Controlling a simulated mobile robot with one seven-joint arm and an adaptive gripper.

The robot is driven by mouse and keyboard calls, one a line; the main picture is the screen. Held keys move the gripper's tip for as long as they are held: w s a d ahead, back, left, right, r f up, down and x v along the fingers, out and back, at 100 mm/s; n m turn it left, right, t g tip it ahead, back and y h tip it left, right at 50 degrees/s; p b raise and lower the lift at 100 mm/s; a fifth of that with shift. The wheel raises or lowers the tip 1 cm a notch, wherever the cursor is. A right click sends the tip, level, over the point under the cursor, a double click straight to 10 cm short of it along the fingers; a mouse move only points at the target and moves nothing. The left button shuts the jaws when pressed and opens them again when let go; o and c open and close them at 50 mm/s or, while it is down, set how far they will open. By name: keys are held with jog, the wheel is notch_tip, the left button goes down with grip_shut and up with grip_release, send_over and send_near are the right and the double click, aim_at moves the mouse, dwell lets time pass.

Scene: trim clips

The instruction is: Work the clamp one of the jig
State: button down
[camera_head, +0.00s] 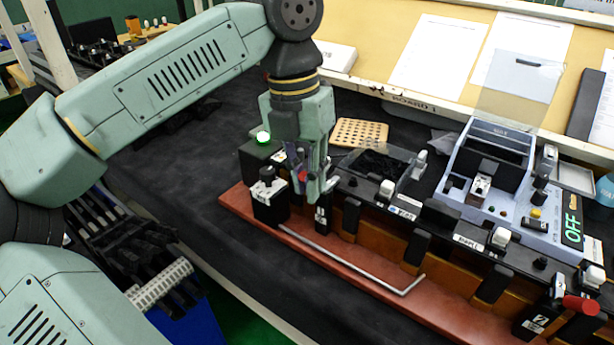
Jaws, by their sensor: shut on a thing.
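The jig is a long red-brown base (345,262) with black blocks and clips along it. Clamp one (321,218), a black block with a white "1" mark, stands near the jig's left end. My gripper (316,188) points down right over clamp one and is shut on its handle. A small bit of red (302,176) shows between the fingers; the rest of the handle is hidden by them. Clamp two (536,322), marked "2", stands at the right end with its red handle (581,305) lying out to the right.
A black block with a knob (269,198) stands just left of my gripper. A bent metal rod (350,264) lies along the jig's front. A grey tester (505,190) with a green "OFF" display (572,228) stands behind right. A green lamp (263,137) glows on a dark box.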

dwell(0.3)
jog(key=f+t+h+b, duration=0.2)
jog(key=f+t+b, duration=0.1)
jog(key=b, duration=0.7)
jog(key=s+a+f+t+h+b, duration=0.1)
jog(key=f+t+h+b, duration=0.2)
jog(key=b, duration=0.7)
jog(key=s+f+m+t+h+b, duration=0.1)
jog(key=f+t+h+b, duration=0.2)
jog(key=b, duration=0.7)
jog(key=shift+a+t+b, duration=0.3)
jog(key=shift+t, duration=0.5)
jog(key=shift+b, duration=0.45)
jog(key=shift+t+h, duration=0.3)
jog(key=c, duration=1.6)
grip_release()
jog(key=shift+d, duration=0.1)
